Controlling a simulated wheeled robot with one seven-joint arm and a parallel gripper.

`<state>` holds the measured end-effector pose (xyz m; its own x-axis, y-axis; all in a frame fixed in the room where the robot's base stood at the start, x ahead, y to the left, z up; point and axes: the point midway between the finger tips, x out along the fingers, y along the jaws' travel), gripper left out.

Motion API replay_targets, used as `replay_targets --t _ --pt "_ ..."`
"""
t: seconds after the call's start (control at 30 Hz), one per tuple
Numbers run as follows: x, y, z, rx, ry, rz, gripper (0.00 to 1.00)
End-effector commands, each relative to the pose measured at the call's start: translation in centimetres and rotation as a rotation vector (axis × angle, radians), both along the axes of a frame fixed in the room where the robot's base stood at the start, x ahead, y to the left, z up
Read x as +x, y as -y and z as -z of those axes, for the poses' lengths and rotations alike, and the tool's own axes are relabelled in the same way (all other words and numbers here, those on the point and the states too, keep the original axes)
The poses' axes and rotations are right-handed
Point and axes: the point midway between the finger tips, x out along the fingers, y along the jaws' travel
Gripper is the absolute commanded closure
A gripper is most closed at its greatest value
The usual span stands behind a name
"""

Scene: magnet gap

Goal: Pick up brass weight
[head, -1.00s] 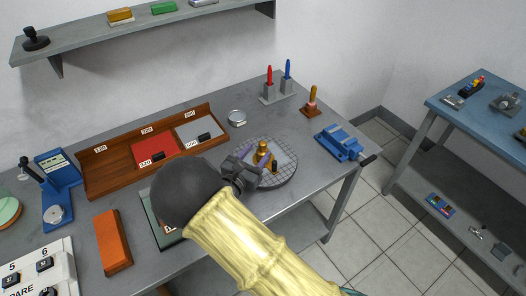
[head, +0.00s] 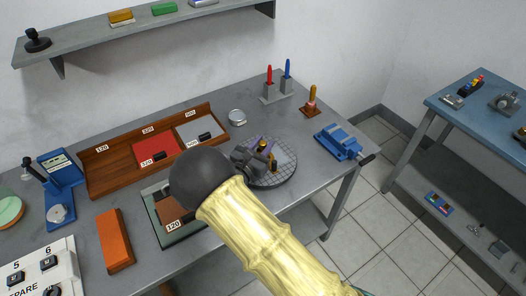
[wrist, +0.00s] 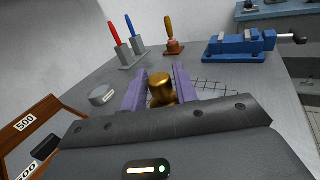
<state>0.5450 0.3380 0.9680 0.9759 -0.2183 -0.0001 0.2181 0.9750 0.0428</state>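The brass weight (wrist: 161,89), a gold knobbed piece, stands between the two purple fingers of my gripper (wrist: 160,82) in the wrist view. The fingers are apart, one on each side of it, with what looks like a narrow gap at the sides. In the head view my gripper (head: 262,152) is over the round gridded plate (head: 285,169), and the weight (head: 264,144) is partly hidden behind it. The weight's base is hidden by the gripper body in the wrist view.
A blue vise (head: 340,142), a wooden-handled tool (head: 311,100) and a stand with red and blue pens (head: 277,92) lie beyond the plate. A round tin (head: 237,117) and a wooden tray (head: 103,176) are to the left. The table's front edge is close.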

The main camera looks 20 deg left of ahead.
Motion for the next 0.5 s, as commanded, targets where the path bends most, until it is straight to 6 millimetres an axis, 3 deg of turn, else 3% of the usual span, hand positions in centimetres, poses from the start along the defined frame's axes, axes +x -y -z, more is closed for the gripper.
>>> replay_targets --t 0.03,0.13,0.5 --pt "-0.01 0.00 -0.01 0.000 0.000 0.000 0.81" --pt "-0.01 0.00 -0.01 0.000 0.000 0.000 1.00" --pt "0.03 -0.03 -0.39 0.002 0.002 0.000 1.00"
